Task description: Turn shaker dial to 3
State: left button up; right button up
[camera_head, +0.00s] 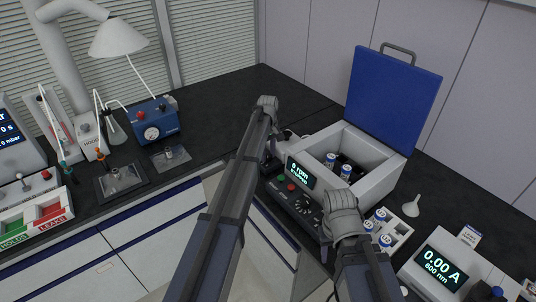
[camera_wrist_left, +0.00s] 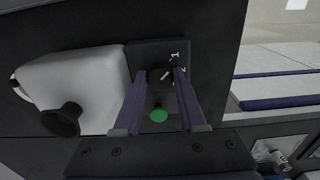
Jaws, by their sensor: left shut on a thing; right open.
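The shaker (camera_head: 385,176) is the pale box with a raised blue lid (camera_head: 393,100) in the head view. Its lit display (camera_head: 300,173) reads 0 rpm. A dark dial (camera_head: 302,206) with pale marks is on its front panel. In the left wrist view my left gripper (camera_wrist_left: 160,74) has its fingers closed about a small dark knob on a dark plate; the marks 1 and 2 show beside it. The fingers hide most of the knob, so its pointer is unclear.
A green button (camera_wrist_left: 158,115) lies between my left fingers' bases in the left wrist view. The counter (camera_head: 215,112) behind my left arm is clear.

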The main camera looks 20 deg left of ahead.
pick_arm(q)
grip_shut()
jog(key=m, duration=1.7)
jog(key=shift+m, duration=0.4)
dwell(0.4)
